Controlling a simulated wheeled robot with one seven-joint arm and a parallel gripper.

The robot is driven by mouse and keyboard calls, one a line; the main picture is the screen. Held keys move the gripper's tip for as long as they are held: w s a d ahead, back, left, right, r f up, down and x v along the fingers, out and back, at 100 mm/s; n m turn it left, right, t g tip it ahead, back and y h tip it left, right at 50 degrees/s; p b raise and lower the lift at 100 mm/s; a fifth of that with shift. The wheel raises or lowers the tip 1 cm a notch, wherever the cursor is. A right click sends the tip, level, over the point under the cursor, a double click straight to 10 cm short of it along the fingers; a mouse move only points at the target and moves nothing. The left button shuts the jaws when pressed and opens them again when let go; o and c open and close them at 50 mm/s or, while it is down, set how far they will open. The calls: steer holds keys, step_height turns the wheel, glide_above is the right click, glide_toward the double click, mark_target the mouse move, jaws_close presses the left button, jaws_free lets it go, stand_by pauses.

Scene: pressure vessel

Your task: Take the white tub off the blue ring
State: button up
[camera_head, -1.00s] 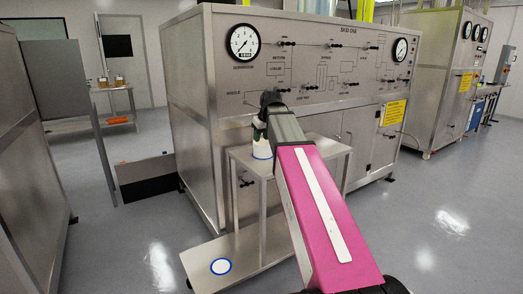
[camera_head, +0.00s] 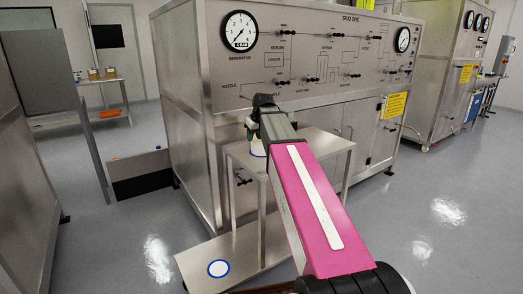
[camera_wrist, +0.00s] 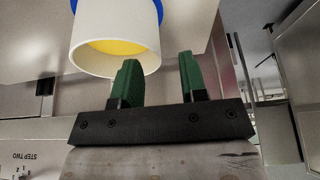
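The white tub (camera_head: 256,147) stands upright on the upper shelf of a small metal stand, on a blue ring (camera_head: 258,156). In the wrist view the tub (camera_wrist: 105,52) fills the upper left and its open mouth shows yellow inside. The blue ring (camera_wrist: 158,12) shows past its edge. My gripper (camera_wrist: 158,75) is open, with its two green fingers apart and nothing between them. The tub lies beyond and to the left of the fingers in that view. In the head view my gripper (camera_head: 250,128) is just above the tub and partly hides it.
The stand's lower shelf (camera_head: 240,250) bears another blue ring with a white middle (camera_head: 218,268). Behind the stand is the steel skid cabinet (camera_head: 330,100) with gauges and small valve handles close to the arm. A low dark panel (camera_head: 142,185) stands on the floor at left.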

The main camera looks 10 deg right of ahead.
mark_target(254, 153)
steer(key=shift+d+x, duration=0.15)
steer(key=shift+x, duration=1.2)
steer(key=shift+d+x, duration=0.15)
steer(key=shift+x, duration=1.2)
jaws_close()
